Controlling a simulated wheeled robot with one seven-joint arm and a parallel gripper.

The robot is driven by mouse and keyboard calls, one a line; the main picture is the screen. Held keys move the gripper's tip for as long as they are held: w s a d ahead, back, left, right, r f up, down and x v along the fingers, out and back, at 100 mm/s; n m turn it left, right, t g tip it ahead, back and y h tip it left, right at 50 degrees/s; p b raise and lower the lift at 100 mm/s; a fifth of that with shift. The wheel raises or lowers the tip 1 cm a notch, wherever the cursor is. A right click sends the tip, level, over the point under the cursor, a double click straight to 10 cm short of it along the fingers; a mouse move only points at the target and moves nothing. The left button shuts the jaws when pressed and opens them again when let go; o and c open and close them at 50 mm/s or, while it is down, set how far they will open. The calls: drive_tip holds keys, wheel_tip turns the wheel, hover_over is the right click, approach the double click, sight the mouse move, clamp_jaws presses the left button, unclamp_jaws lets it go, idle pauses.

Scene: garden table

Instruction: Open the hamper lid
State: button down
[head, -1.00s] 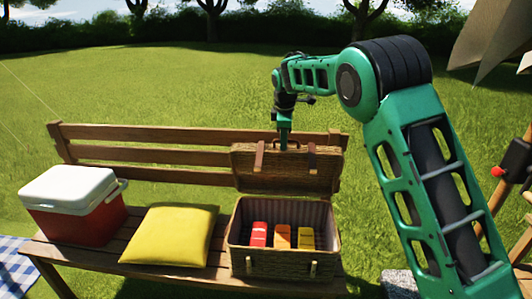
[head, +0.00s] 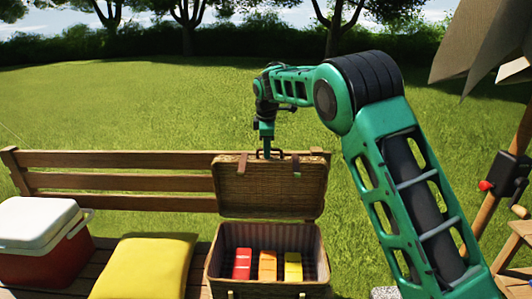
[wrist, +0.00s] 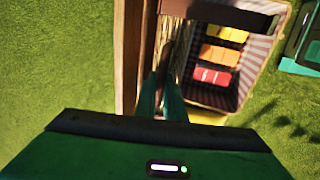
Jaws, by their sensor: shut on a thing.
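The wicker hamper (head: 215,270) stands on the bench with its lid (head: 268,195) raised about upright behind the open box. The lid's dark handle (head: 280,153) is at its top edge, and two leather straps hang on its face. My gripper (head: 266,150) is at the handle and shut on it. In the wrist view my gripper's fingers (wrist: 160,97) point down beside the lid, and the exact grip is partly hidden. Red, orange and yellow packs (head: 267,265) lie in the striped lining; the packs (wrist: 220,52) also show in the wrist view.
A red cooler with a white lid (head: 38,225) and a yellow cushion (head: 145,266) are on the bench left of the hamper. The bench backrest (head: 120,183) runs behind. Open grass (head: 120,105) lies beyond it.

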drive_tip(key=shift+a+f, duration=0.1)
drive_tip(key=c, duration=2.2)
unclamp_jaws()
drive_tip(key=shift+s+a, duration=0.1)
drive_tip(key=shift+a, duration=0.05)
drive_tip(key=shift+o, duration=0.4)
drive_tip(key=shift+a, duration=0.25)
drive_tip(key=shift+s+a+r, duration=0.1)
drive_tip(key=shift+r, duration=0.35)
drive_tip(key=v, duration=1)
drive_tip(key=shift+d, duration=0.45)
